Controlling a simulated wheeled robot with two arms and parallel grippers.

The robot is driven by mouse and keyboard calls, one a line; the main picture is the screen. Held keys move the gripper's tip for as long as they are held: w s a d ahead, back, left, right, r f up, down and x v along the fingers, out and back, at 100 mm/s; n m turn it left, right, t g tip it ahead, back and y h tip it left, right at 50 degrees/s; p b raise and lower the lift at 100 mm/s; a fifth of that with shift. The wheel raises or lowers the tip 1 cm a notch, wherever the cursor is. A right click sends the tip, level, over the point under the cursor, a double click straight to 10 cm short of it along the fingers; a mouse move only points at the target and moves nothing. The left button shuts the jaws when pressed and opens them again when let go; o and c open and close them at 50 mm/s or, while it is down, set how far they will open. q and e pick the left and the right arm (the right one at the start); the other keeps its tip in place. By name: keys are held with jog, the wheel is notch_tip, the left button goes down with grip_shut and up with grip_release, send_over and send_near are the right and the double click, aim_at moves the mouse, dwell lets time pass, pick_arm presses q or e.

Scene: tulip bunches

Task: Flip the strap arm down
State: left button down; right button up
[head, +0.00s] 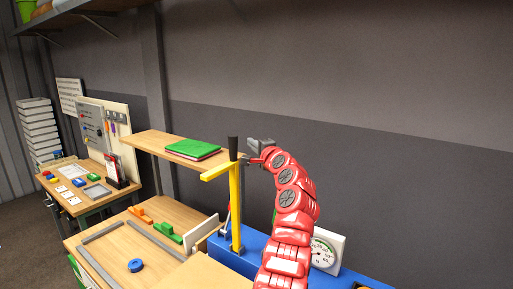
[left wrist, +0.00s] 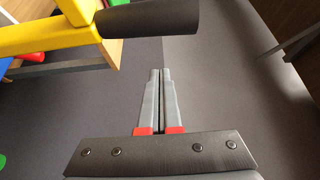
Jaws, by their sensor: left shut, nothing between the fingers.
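The yellow strap arm (head: 236,210) stands upright at the edge of the blue unit, with a short yellow bar reaching left from its top and a black grip (head: 233,148) pointing up. In the left wrist view its yellow part (left wrist: 55,38) and the black grip (left wrist: 150,18) show at the top left, beyond my fingertips. My left gripper (head: 251,146) is just right of the black grip in the head view. It also shows in the left wrist view (left wrist: 160,72), with its fingers together and empty. I cannot tell whether it touches the grip. My right gripper is not in view.
A blue unit (head: 258,246) carries a white dial gauge (head: 327,250) on the right. A wooden shelf (head: 150,143) with a green book (head: 192,149) is behind. A wooden bench (head: 118,248) holds a blue ring (head: 135,265) and rails. The grey wall is close behind.

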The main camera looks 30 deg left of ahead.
pick_arm(q)
jog(key=shift+s+a, duration=0.25)
jog(key=shift+s, duration=0.7)
jog(key=shift+s+a, duration=0.25)
jog(key=shift+s, duration=0.7)
jog(key=shift+s+b, duration=0.1)
jog(key=shift+b, duration=0.3)
